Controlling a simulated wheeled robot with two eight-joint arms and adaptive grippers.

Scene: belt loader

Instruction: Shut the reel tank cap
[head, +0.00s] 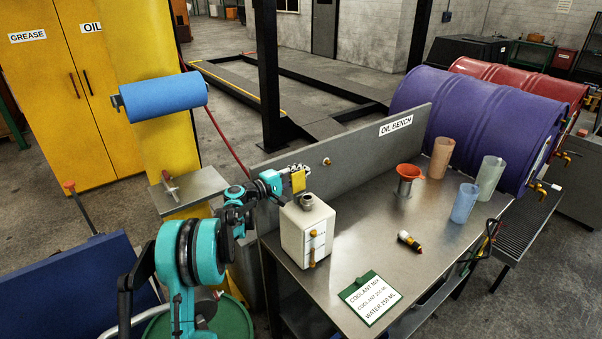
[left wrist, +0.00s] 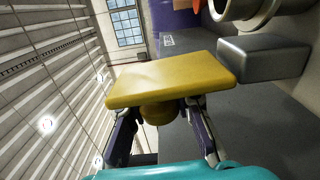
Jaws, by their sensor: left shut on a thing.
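The cream reel tank (head: 306,233) stands at the bench's left end, a small tap on its front and a round, open-looking neck (head: 307,200) on top. My left gripper (head: 287,180) is beside and slightly above the neck, at its upper left. It is shut on a yellow cap (head: 298,181). In the left wrist view the yellow cap (left wrist: 170,80) is a flat slab with a round knob between the fingers (left wrist: 165,108). A rounded rim (left wrist: 245,10) shows beyond it, apart from the cap. My right gripper is out of view.
A grey back panel (head: 350,155) runs behind the tank. An orange funnel (head: 408,175), several cups, a small dark fitting (head: 409,241) and a green clipboard (head: 369,298) are on the metal bench (head: 350,226). The bench middle is mostly clear. A purple drum (head: 470,120) lies behind.

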